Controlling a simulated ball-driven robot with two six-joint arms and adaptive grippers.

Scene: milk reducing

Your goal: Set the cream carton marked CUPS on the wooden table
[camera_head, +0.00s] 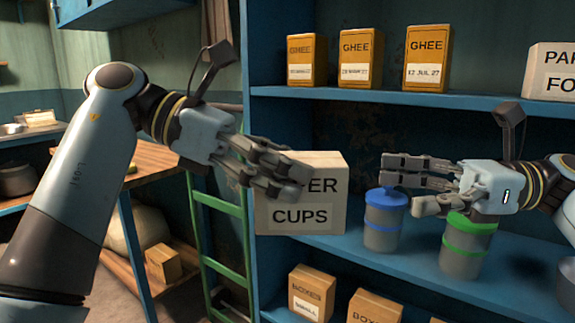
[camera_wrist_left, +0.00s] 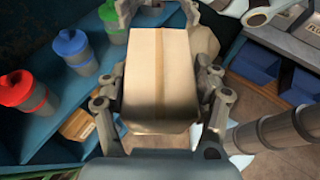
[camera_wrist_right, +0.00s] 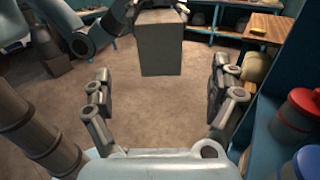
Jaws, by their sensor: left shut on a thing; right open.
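In the left wrist view the carton (camera_wrist_left: 160,75) fills the space between the fingers. My right gripper (camera_head: 400,185) is open and empty by the blue-lidded canister.
A blue-lidded canister (camera_head: 384,222) and a green-lidded canister (camera_head: 467,245) stand right of the carton. Yellow GHEE boxes (camera_head: 360,58) are on the shelf above and brown boxes (camera_head: 312,292) below. A green ladder (camera_head: 222,235) stands between table and shelf.

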